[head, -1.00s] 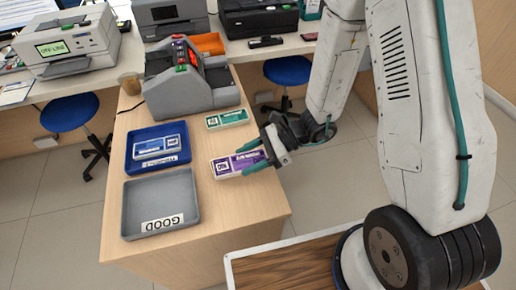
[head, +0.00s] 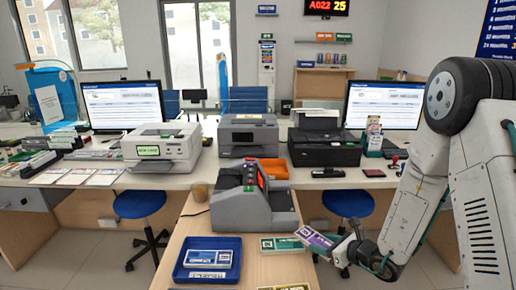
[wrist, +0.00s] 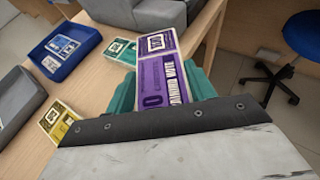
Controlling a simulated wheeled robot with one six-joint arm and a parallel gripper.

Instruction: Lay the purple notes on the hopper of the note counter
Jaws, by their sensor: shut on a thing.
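The purple notes (head: 314,239) are a banded bundle held in my gripper (head: 336,249), to the right of the counter's table and tilted in the head view. In the wrist view the purple notes (wrist: 163,72) stick out from between the teal fingers (wrist: 160,92), which are shut on them. The grey note counter (head: 238,212) stands on the wooden table, left of and beyond my gripper. Its upright part has red and green lights. The hopper cannot be made out clearly. In the wrist view part of a grey machine (wrist: 158,14) shows at the top, partly hidden by the notes.
Green notes (head: 282,245) lie on the table before the counter. Yellow notes (head: 285,287) lie nearer. A blue tray (head: 181,273) holds blue notes (head: 208,259). A grey tray (wrist: 20,92) shows in the wrist view.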

